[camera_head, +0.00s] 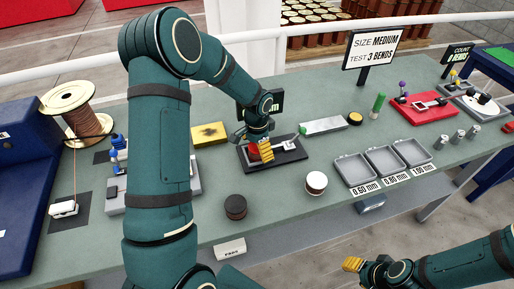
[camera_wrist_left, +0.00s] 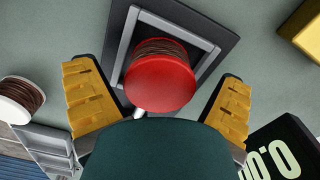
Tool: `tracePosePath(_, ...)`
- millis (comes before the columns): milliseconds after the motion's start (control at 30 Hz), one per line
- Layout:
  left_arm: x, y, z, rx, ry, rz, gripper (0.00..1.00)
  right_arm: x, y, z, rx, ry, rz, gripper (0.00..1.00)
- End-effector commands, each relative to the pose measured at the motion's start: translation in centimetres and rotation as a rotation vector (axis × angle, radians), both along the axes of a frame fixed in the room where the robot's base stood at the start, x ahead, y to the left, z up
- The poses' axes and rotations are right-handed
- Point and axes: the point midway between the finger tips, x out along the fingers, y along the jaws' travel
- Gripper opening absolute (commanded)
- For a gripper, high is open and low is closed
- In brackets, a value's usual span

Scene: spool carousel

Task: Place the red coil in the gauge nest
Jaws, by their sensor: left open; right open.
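The red coil (camera_wrist_left: 160,82) has a red round flange and dark wire windings. In the left wrist view it stands inside the grey frame of the gauge nest (camera_wrist_left: 123,46), on a dark plate; its base is hidden. In the head view the red coil (camera_head: 253,152) is partly covered by my left gripper (camera_head: 262,154) over the gauge nest (camera_head: 293,157). My left gripper's yellow fingers (camera_wrist_left: 160,105) are open, one on each side of the coil, with visible gaps. My right gripper (camera_head: 352,264) is open and empty, low in front of the bench.
A white-topped coil (camera_head: 316,183) and a dark coil (camera_head: 235,206) stand near the bench front. Three grey trays (camera_head: 355,169) lie to the right. A black display (camera_wrist_left: 285,155) stands close to my left gripper. A yellow block (camera_head: 209,133) lies left of the nest.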

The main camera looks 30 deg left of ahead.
Motion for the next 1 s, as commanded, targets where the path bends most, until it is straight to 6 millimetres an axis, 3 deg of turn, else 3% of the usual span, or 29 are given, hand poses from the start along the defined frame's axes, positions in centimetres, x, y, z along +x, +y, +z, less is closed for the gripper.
tracePosePath(167,0.1,0.0,1.5,0.001,-0.005,0.0,0.95,0.1,0.0,0.4,0.0,-0.002,-0.001,0.47)
tracePosePath(633,0.1,0.0,10.5,0.001,-0.003,0.001,0.95,0.0,-0.1,1.4,0.002,-0.002,0.0,0.47)
tracePosePath(800,0.1,0.0,12.0,0.0,-0.002,0.0,0.95,0.0,-0.1,1.5,0.003,-0.002,0.0,0.47)
tracePosePath(1000,0.0,0.0,12.4,0.0,0.0,-0.001,0.95,0.0,-0.1,1.5,0.003,-0.001,-0.001,0.47)
